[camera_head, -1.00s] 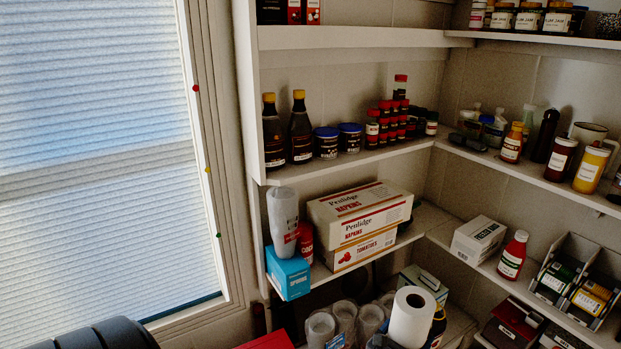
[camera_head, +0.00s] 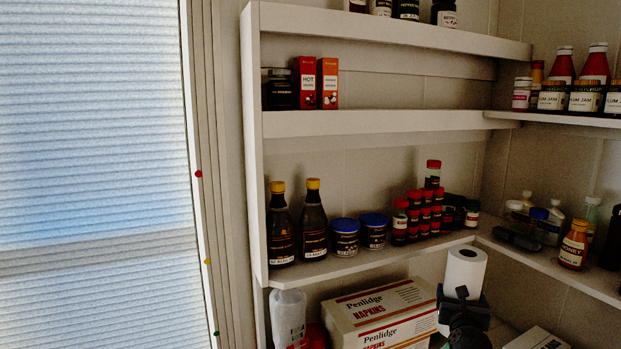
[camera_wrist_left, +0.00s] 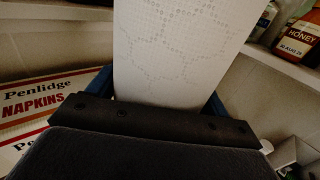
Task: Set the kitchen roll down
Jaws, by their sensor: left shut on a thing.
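The kitchen roll (camera_head: 466,268) is white and upright, with its dark core hole at the top. In the head view it shows to the right of the napkins boxes, in front of the shelf corner. My left gripper (camera_head: 463,306) is shut on its lower part. In the left wrist view the embossed roll (camera_wrist_left: 178,50) fills the space between the gripper's dark blue fingers, and its lower end is hidden by the gripper body. Whether the roll touches a shelf cannot be told. My right gripper is not in view.
Napkins boxes (camera_head: 384,312) are stacked left of the roll. Plastic cups (camera_head: 288,312) stand further left. The shelf above (camera_head: 372,258) holds sauce bottles, blue-lidded tubs and red-capped jars. A honey bottle (camera_head: 573,245) stands on the right-hand shelf. A white box (camera_head: 537,338) sits low at right.

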